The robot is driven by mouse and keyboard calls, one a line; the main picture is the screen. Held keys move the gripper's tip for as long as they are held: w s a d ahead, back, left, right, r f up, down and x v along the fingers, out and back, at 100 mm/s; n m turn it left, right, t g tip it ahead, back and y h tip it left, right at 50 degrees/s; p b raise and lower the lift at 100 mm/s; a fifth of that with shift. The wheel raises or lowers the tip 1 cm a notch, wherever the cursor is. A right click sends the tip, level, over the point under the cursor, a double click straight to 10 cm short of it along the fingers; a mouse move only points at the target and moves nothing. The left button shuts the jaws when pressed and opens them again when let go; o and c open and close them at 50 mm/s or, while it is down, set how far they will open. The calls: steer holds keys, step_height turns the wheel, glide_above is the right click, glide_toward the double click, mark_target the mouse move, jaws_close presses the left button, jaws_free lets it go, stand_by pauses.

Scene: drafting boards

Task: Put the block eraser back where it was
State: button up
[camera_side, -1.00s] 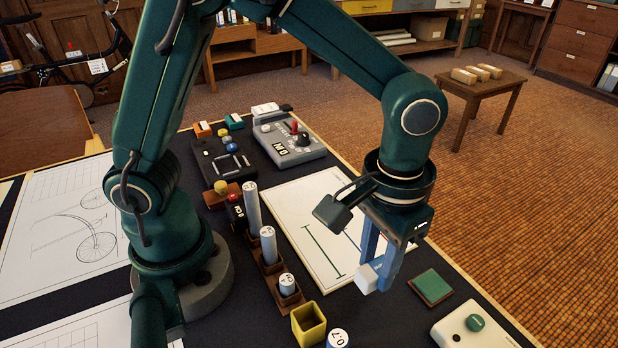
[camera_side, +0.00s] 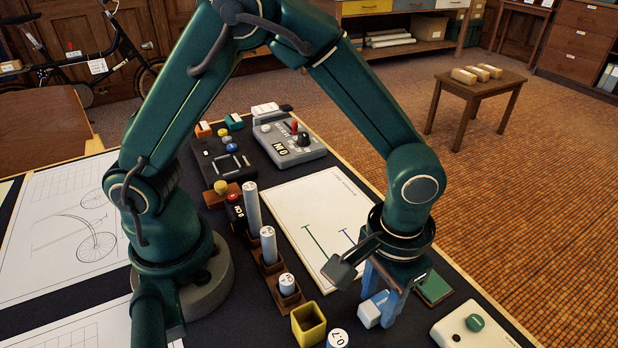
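The block eraser is a small white block (camera_side: 369,313). It sits between the blue fingertips of my gripper (camera_side: 380,308), which is shut on it. The block is low, at or just above the dark board, right of the yellow open box; I cannot tell whether it touches the board. The fingers point down and partly cover the block's right side. A green square pad (camera_side: 436,288) with a brown edge lies just right of and behind my gripper, which hides part of it.
A yellow open box (camera_side: 308,325) and a white cylinder marked 0.7 (camera_side: 337,339) stand to the left. A brown rack (camera_side: 270,268) holds upright cylinders. A white device with a green knob (camera_side: 462,330) is at the right. A drawing sheet (camera_side: 290,205) lies behind.

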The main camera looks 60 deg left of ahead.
mark_target(378, 304)
steer(key=shift+o, duration=0.9)
step_height(378, 304, up, 12)
steer(key=s+a+r+t, duration=0.1)
steer(key=s+a+t, duration=0.1)
steer(key=a, duration=0.5)
steer(key=s+a+r+t, duration=0.1)
steer(key=s+a+t, duration=0.2)
steer(key=a, duration=0.4)
steer(key=shift+s+a+r+t, duration=0.25)
steer(key=shift+s+r+t, duration=0.1)
steer(key=shift+s, duration=0.5)
